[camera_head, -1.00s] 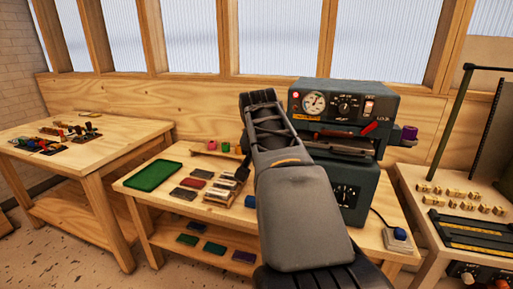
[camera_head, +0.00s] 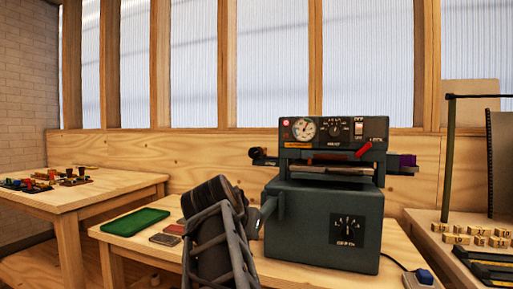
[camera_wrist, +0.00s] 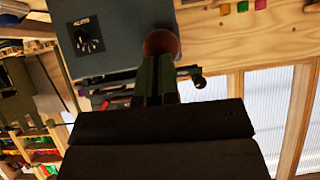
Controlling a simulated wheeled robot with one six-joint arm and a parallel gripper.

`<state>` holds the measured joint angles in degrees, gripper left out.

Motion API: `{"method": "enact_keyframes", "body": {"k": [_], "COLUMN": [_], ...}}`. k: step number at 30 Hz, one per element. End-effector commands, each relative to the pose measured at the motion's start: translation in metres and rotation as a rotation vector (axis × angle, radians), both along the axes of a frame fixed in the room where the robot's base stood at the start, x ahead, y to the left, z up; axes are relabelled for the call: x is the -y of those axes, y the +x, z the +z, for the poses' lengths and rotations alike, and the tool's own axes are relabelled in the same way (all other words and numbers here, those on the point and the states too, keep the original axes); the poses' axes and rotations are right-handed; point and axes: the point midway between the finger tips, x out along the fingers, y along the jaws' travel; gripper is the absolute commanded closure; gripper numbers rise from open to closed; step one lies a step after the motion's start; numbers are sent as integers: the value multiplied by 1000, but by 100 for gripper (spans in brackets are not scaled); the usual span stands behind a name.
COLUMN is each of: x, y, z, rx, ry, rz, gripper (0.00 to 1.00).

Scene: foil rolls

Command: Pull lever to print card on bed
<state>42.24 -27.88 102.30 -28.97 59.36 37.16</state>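The dark green press (camera_head: 325,225) stands on the wooden bench, with a gauge and switches on its top box. A grey lever arm (camera_head: 268,210) seems to show at its left side, partly hidden by my arm. In the wrist view a brownish-red ball knob (camera_wrist: 162,43) is right at the tips of my gripper (camera_wrist: 160,62), beside the press (camera_wrist: 115,35). The two fingers look close together. I cannot tell whether they grip the knob or only touch it. In the head view my own arm hides the fingertips. The print bed (camera_head: 328,170) is below the head; no card can be made out on it.
A green tray (camera_head: 135,222) and dark cards (camera_head: 166,238) lie left on the bench. A blue button box (camera_head: 422,278) is at the right. A side table (camera_head: 95,185) with small items stands far left; brass blocks (camera_head: 480,235) lie on the right table.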

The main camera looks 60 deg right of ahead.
Motion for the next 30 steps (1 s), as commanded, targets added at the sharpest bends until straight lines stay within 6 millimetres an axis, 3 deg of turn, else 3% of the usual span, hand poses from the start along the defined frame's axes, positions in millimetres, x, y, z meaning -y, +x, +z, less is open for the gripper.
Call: {"method": "enact_keyframes", "body": {"k": [1, 5, 30], "x": [2, 2, 2], "y": [0, -1, -1], "z": [-9, -13, -17], "rx": [-6, -6, -8], "ry": [1, 3, 12], "rz": [-4, -7, -10], "gripper": [100, 100, 100]}}
